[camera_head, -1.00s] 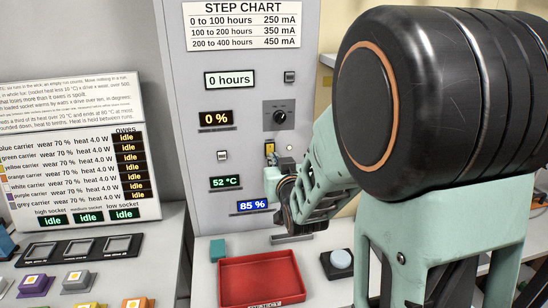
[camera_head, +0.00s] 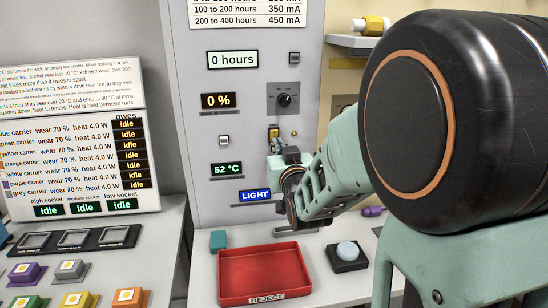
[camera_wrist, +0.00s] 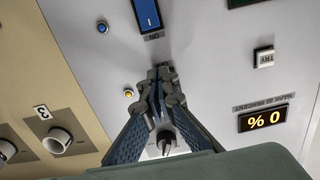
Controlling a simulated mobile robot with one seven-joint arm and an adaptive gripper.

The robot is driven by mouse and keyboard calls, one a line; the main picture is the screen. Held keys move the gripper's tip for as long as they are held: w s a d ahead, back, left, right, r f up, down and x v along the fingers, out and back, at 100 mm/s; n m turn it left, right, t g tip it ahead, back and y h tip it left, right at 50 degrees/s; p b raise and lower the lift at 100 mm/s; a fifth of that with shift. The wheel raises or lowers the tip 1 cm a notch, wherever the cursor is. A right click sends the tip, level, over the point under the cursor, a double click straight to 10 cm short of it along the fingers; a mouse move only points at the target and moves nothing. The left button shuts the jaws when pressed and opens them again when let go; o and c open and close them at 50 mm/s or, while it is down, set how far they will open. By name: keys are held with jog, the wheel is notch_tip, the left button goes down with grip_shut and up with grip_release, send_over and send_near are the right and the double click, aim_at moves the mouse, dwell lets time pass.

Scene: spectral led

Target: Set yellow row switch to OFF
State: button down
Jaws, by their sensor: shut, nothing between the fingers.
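A small yellow switch (camera_head: 273,133) sits on the grey panel, below the black knob, in the head view. Its position mark is too small to read there. My gripper (camera_head: 277,149) is shut and empty, with its tips at or just below this switch; I cannot tell whether they touch. In the wrist view, my gripper (camera_wrist: 163,75) points at the panel and hides the switch. An amber lamp (camera_wrist: 129,93) shows left of the tips. A blue switch (camera_wrist: 147,15) with an upside-down ON label lies beyond them, near a blue lamp (camera_wrist: 102,27).
The black knob (camera_head: 284,98) is above the yellow switch. Left of it are the 0 % display (camera_head: 217,101) and a white button (camera_head: 224,140). A blue LIGHT display (camera_head: 255,197) is lower down. A red reject tray (camera_head: 264,272) and round button (camera_head: 347,252) stand below.

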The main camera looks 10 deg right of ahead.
jog(key=shift+w+f+t+b, duration=0.25)
jog(key=shift+t+b, duration=0.75)
jog(key=shift+b, duration=3.05)
